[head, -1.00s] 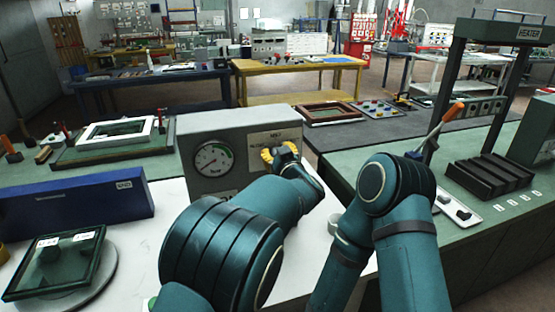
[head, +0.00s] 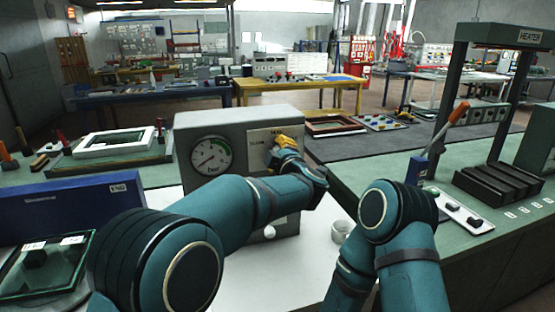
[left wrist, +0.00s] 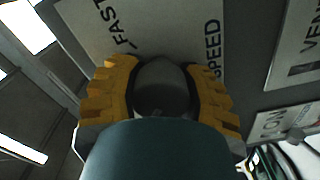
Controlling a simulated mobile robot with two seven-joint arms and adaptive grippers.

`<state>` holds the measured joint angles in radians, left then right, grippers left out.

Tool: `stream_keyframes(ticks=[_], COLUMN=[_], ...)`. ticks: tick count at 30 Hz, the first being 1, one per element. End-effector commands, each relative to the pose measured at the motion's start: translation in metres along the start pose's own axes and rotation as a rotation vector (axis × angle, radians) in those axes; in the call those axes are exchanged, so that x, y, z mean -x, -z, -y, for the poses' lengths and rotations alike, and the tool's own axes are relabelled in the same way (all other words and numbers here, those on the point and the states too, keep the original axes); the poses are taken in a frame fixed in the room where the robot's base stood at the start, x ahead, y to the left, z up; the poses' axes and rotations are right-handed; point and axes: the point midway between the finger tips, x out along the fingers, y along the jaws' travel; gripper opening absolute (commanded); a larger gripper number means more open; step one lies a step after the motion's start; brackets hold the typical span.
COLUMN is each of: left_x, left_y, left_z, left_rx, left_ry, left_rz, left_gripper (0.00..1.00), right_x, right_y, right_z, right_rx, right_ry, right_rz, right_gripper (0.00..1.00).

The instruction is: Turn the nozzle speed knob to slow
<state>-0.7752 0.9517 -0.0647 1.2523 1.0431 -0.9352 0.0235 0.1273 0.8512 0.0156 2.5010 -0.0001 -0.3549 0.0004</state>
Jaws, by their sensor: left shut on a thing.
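The grey control box (head: 237,122) stands on the white bench top, with a round dial gauge (head: 211,155) on its front. To the right of the gauge is a pale label plate (head: 258,137); its small print is hard to read in the head view. My left gripper (head: 287,143) is at this plate and covers the knob there. In the left wrist view, the yellow fingers of the left gripper (left wrist: 163,78) are shut around the dark grey knob (left wrist: 163,92). The words FAST and SPEED show beside it. The knob's pointer is not clear. My right gripper is out of view.
A second plate (left wrist: 299,45) reading VEN and more is right of the knob. A small white cup-like part (head: 342,229) stands right of the box. A blue bin (head: 60,208) and glass plate (head: 45,265) are left. The heater press (head: 500,100) stands right.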

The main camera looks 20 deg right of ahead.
Motion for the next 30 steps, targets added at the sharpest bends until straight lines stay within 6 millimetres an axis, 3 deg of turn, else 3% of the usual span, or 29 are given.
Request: stream_keyframes(ticks=[12, 29, 30], left_x=[0.001, 0.001, 0.001], left_y=[-0.004, -0.004, -0.004], left_z=[0.005, 0.004, 0.004], left_rx=[0.189, 0.216, 0.216], left_ry=[0.006, 0.006, 0.007], left_rz=[0.006, 0.007, 0.007], left_gripper=[0.02, 0.02, 0.5], right_x=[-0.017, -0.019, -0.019], right_y=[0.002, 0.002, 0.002], right_z=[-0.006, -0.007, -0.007], right_rx=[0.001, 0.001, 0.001], right_ry=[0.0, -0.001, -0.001], right_rz=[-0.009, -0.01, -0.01], right_gripper=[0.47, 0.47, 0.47])
